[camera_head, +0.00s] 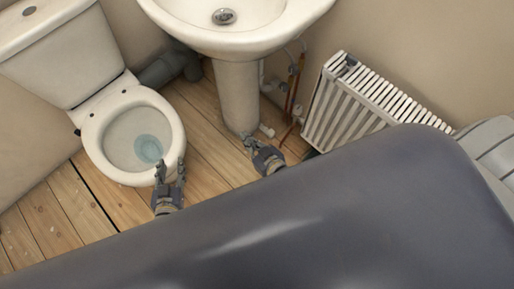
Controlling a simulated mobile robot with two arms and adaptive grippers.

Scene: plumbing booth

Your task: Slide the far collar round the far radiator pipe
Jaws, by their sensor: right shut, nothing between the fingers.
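The white radiator (365,105) stands by the wall at the right. Thin copper-coloured pipes (293,85) run down between it and the basin pedestal, and a thin reddish pipe (288,131) shows low down near the floor. Which one is the far radiator pipe I cannot tell. Small pale fittings are there too, but none can be told clearly as the far collar. My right gripper (249,141) is shut and empty, low beside the pedestal's foot, left of the pipes. My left gripper (170,168) is open and empty at the toilet bowl's front right edge.
The basin (285,28) on its pedestal (238,95) stands between the toilet (95,132) and the radiator. A grey waste pipe (168,68) lies behind the toilet. Bare wooden floor (205,125) shows between toilet and pedestal.

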